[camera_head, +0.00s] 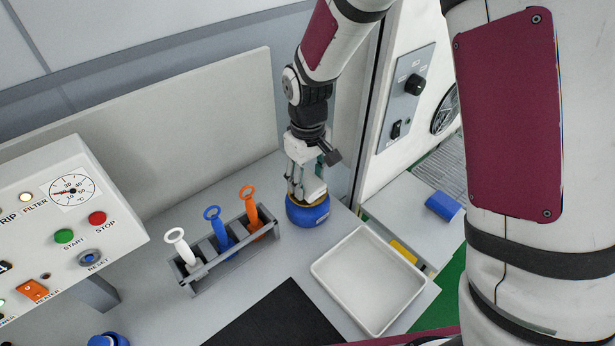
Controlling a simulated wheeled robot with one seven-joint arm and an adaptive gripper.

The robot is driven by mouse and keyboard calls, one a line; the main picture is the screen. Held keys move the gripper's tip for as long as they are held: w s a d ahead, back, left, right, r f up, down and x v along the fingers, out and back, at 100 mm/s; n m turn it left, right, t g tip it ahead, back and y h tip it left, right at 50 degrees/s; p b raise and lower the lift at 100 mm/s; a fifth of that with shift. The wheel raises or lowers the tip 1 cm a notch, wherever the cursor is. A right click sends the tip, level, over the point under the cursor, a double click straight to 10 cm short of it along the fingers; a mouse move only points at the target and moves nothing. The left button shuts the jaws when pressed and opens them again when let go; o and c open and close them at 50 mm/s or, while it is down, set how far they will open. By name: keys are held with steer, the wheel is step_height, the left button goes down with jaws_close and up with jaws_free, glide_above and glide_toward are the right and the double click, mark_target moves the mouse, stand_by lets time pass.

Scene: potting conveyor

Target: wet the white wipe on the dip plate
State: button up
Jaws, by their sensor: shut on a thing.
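My gripper (308,186) points down at the back of the bench, right of the tool rack. It is shut on a small white piece, which looks like the white wipe (315,188). The wipe is low over a round blue can (308,214) with a yellowish rim, which seems to bear the dip plate. The gripper and wipe hide most of the can's top, so the plate's surface does not show. I cannot tell whether the wipe touches it.
A grey rack (225,255) holds white, blue and orange ring-handled tools left of the can. A white tray (368,280) is at front right, a black mat (275,318) at front. A control box (65,225) stands left. A blue block (443,206) lies on the right ledge.

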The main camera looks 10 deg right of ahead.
mark_target(308, 181)
steer(key=shift+f, duration=0.35)
stand_by(0.3)
stand_by(0.5)
steer(key=shift+r+p, duration=1.35)
steer(key=shift+r, duration=2.2)
